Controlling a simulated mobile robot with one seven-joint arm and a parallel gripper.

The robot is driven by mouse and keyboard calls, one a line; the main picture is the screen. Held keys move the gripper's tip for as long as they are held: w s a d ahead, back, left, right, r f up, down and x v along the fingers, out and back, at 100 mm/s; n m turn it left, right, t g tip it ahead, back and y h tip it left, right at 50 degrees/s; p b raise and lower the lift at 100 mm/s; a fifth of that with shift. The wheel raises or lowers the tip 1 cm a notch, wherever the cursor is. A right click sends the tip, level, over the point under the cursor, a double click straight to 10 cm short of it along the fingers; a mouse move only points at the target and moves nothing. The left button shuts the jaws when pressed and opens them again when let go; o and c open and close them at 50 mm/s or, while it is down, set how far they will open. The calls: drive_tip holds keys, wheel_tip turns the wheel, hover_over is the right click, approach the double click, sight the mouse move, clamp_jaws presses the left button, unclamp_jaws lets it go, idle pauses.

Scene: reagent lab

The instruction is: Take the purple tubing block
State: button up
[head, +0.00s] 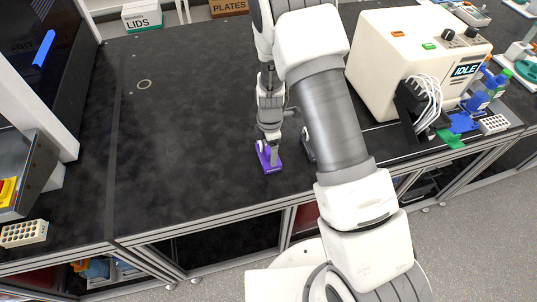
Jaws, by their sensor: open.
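The purple tubing block (273,169) lies on the black bench top near its front edge, in the middle of the head view. My gripper (269,150) points down right over it, with its fingertips at the block's upper part. The gripper is open. The fingers and my arm hide part of the block, and I cannot tell whether the fingers touch it.
A cream machine (400,60) marked IDLE stands to the right with clear tubes, blue and green parts in front. A white perforated rack (24,233) lies at the left. Boxes marked LIDS (141,17) and PLATES (228,7) are at the back. The bench left of my gripper is clear.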

clamp_jaws()
idle(0.4)
